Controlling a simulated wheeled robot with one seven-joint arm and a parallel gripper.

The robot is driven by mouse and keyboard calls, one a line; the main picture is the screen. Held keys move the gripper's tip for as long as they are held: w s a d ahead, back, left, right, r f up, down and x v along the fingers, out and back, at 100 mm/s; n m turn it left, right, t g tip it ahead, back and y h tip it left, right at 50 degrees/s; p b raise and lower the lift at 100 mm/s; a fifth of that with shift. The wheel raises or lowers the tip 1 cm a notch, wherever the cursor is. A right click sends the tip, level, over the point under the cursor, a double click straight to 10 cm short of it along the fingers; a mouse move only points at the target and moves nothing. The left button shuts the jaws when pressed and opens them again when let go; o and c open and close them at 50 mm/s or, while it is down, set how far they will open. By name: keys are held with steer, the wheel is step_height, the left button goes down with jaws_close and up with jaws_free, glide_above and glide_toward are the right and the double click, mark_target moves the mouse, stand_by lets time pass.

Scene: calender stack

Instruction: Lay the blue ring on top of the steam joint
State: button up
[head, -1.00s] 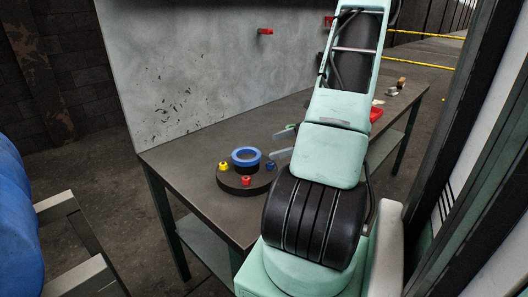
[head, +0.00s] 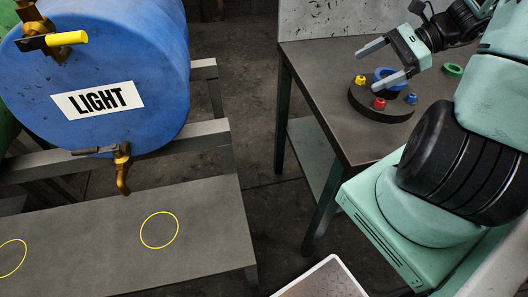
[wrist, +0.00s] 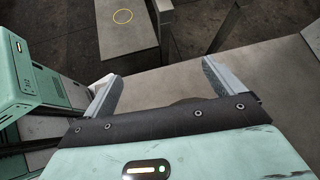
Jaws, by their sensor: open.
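The steam joint (head: 362,103) is a dark round base on the workbench, with yellow (head: 360,80), red (head: 379,103) and blue (head: 411,98) knobs around it. The blue ring (head: 381,73) lies flat on the middle of the joint in the head view, partly hidden by a finger. My gripper (head: 369,67) is open and empty, its fingers overlapping the joint and ring in the picture; it appears above them. In the wrist view my gripper (wrist: 161,74) has nothing between its spread fingers, and the blue ring does not show.
A green ring (head: 453,70) lies on the workbench (head: 322,62), right of the joint. A blue drum labelled LIGHT (head: 150,60) with brass taps stands left. Below it is a grey bench (head: 200,220) with yellow circles. Floor shows between the benches.

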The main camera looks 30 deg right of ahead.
steer(key=a+n+g+h, duration=0.3)
steer(key=a+n+g, duration=0.5)
steer(key=a+n, duration=1)
steer(key=s+a+n+h, duration=0.2)
steer(key=s+a+n, duration=0.1)
steer(key=a, duration=0.3)
steer(key=s+a+r+n+t+h, duration=0.1)
steer(key=s+a+n, duration=0.3)
steer(key=a, duration=0.3)
steer(key=s+a+r+n+t+h, duration=0.1)
steer(key=s+a+n+h, duration=0.1)
steer(key=a+n, duration=0.3)
steer(key=shift+s+a+h, duration=0.3)
steer(key=shift+s+a, duration=0.45)
steer(key=shift+a, duration=0.1)
